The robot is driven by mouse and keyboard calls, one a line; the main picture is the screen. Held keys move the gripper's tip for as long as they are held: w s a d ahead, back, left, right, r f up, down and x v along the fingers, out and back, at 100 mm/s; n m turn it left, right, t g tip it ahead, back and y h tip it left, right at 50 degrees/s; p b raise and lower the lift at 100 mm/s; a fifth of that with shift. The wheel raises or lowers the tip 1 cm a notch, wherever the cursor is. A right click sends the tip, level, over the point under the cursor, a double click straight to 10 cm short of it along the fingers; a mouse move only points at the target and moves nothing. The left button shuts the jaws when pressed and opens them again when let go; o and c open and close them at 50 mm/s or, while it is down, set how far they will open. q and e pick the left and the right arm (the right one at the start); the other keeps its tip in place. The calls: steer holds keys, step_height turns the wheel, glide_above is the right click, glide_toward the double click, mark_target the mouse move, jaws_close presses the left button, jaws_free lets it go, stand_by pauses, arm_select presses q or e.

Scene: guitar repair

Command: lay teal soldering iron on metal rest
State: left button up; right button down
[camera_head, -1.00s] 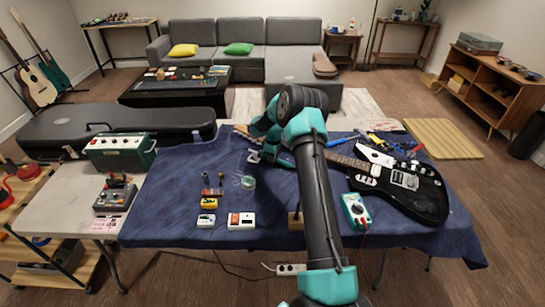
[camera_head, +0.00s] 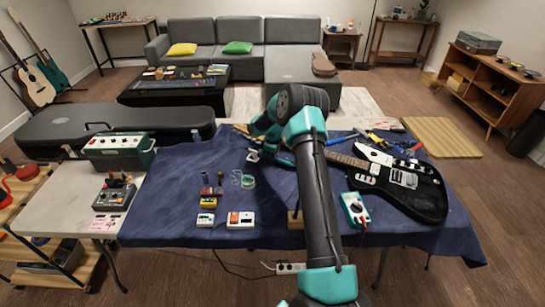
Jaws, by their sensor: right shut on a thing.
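My right arm reaches up the middle of the head view, and its gripper (camera_head: 254,154) is low over the blue cloth, left of the arm. The gripper is shut on the teal soldering iron; the iron's teal blends with the teal of my gripper, and the arm hides part of it, so its outline is hard to make out. A small thin wire shape, likely the metal rest (camera_head: 237,178), stands on the cloth just nearer than the gripper, beside a green-rimmed spool (camera_head: 248,182). The gripper appears apart from the rest. My left gripper is not in view.
A black electric guitar (camera_head: 405,183) lies at the right, with a teal multimeter (camera_head: 355,208) beside it and pliers behind. Small pedals (camera_head: 240,219) and upright parts stand nearer, left of my arm. The blue cloth (camera_head: 165,190) is clear at the far left.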

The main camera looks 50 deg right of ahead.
steer(key=shift+w+a+f, duration=0.1)
steer(key=shift+w+f, duration=0.05)
steer(key=shift+f, duration=0.1)
stand_by(0.7)
steer(key=c, duration=0.9)
jaws_free()
steer(key=r, duration=1.7)
steer(key=shift+s+d+r, duration=0.2)
steer(key=shift+s+r, duration=0.05)
steer(key=shift+s, duration=0.05)
